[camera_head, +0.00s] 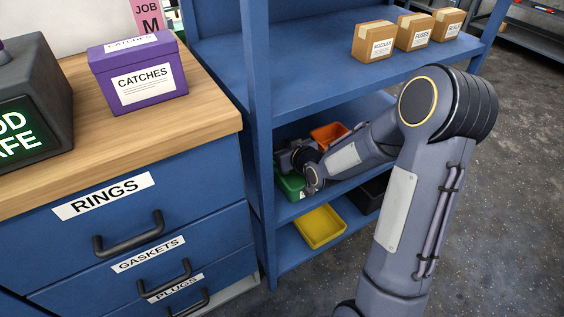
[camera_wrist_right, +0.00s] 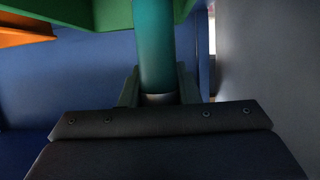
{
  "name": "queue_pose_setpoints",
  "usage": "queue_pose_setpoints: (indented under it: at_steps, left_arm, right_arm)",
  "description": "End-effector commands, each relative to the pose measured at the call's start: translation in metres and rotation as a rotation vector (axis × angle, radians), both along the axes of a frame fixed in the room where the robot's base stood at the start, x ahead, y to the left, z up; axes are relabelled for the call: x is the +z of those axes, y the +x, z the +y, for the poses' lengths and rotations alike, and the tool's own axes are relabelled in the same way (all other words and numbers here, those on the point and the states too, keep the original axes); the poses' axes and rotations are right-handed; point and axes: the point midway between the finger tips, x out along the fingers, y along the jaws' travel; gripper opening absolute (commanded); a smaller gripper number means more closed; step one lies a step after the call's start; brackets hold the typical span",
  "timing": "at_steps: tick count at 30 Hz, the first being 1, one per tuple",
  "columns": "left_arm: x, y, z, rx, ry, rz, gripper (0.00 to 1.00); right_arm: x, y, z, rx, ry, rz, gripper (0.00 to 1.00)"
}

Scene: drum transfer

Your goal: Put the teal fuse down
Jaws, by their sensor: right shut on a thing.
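In the head view my right arm reaches into the middle level of the blue shelf, and the dark gripper (camera_head: 291,160) is by the green bin (camera_head: 291,187). The fuse is not visible in the head view. The green bin's wall (camera_wrist_right: 215,8) shows at the top of the wrist view. My left gripper is not in view.
An orange bin (camera_head: 328,134) stands behind the green one. The blue shelf's post (camera_head: 262,150) stands close left of the gripper. Small boxes (camera_head: 414,31) sit on the upper shelf.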

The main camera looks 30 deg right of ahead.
Motion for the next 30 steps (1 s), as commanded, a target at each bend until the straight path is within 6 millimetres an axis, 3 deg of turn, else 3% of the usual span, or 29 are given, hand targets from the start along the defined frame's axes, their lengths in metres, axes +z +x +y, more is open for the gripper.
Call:
queue_pose_setpoints:
  at_steps: [11,23,24,28,30]
  left_arm:
    - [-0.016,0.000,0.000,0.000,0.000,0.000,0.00]
    - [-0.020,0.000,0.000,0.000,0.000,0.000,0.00]
    - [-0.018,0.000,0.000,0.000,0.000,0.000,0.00]
    - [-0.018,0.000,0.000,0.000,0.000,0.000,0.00]
    - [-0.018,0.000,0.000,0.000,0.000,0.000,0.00]
  right_arm:
    - [-0.043,0.000,0.000,0.000,0.001,0.002,0.00]
    - [-0.046,0.000,0.000,0.000,0.000,-0.002,0.00]
    - [-0.045,0.000,0.000,0.000,0.000,-0.001,0.34]
    - [-0.045,0.000,0.000,0.000,0.000,0.000,0.51]
    - [-0.045,0.000,0.000,0.000,0.000,0.000,0.51]
